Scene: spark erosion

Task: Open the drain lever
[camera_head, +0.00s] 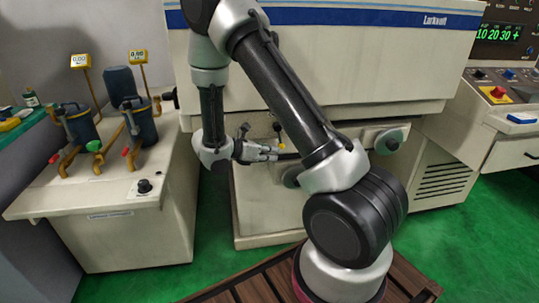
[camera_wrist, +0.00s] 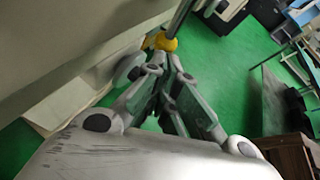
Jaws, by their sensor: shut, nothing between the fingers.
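In the wrist view the grey rod comes down from the top edge to the yellow knob (camera_wrist: 166,42). My gripper (camera_head: 276,152) points right along the machine front, its tips beside the knob. In the wrist view the fingers of my gripper (camera_wrist: 167,60) are closed together with nothing between them, tips just short of the knob. I cannot tell whether they touch it. The lever's base is mostly hidden.
Round grey discs, one near the right (camera_head: 388,140), sit on the machine front close to my gripper; one shows in the wrist view (camera_wrist: 130,68). A filter cabinet (camera_head: 130,225) with pipes and gauges stands left. A control console (camera_head: 500,110) stands right.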

